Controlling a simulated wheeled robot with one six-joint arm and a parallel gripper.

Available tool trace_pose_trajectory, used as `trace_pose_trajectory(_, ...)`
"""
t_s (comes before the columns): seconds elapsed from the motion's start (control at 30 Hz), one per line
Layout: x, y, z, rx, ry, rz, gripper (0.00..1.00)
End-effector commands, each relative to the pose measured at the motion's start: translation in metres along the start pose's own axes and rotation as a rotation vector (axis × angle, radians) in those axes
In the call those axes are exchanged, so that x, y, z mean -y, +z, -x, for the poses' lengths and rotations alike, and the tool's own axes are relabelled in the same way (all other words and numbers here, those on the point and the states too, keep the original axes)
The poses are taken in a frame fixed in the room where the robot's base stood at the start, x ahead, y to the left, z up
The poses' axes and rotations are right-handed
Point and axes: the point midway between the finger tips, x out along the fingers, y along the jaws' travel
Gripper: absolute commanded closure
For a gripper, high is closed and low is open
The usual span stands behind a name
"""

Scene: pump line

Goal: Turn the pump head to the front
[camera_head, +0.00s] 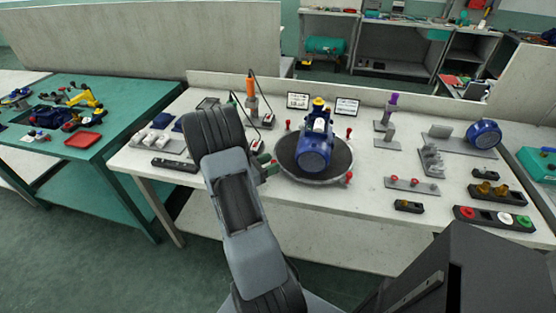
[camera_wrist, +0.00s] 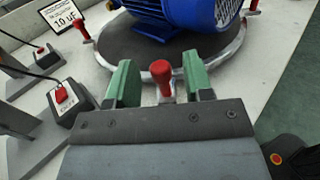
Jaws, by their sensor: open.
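The blue pump (camera_head: 314,150) with a yellow cap stands on a dark round turntable (camera_head: 338,168) with a metal rim. Its lower part also shows at the top of the wrist view (camera_wrist: 180,14). Red-knobbed handles stick out around the rim, one of them at the front right (camera_head: 348,177). My gripper (camera_head: 268,165) is at the left side of the turntable, its green fingers apart. In the wrist view my gripper (camera_wrist: 160,80) has one finger on each side of a red knob (camera_wrist: 161,71). There are visible gaps between the knob and both fingers.
Two small sign cards (camera_head: 298,100) stand behind the turntable. An orange-handled tool (camera_head: 251,86) on a stand and a switch box (camera_wrist: 64,98) are close to my gripper. The table front below the turntable is clear.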

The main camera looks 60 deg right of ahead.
Motion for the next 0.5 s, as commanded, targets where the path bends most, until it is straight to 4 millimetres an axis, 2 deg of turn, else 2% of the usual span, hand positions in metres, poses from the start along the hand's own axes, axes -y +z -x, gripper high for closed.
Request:
trace_pose_trajectory(0.2,0.001,0.000,-0.026,-0.001,-0.002,0.001,0.53)
trace_pose_trajectory(0.5,0.000,0.000,-0.036,0.000,0.000,0.001,0.53)
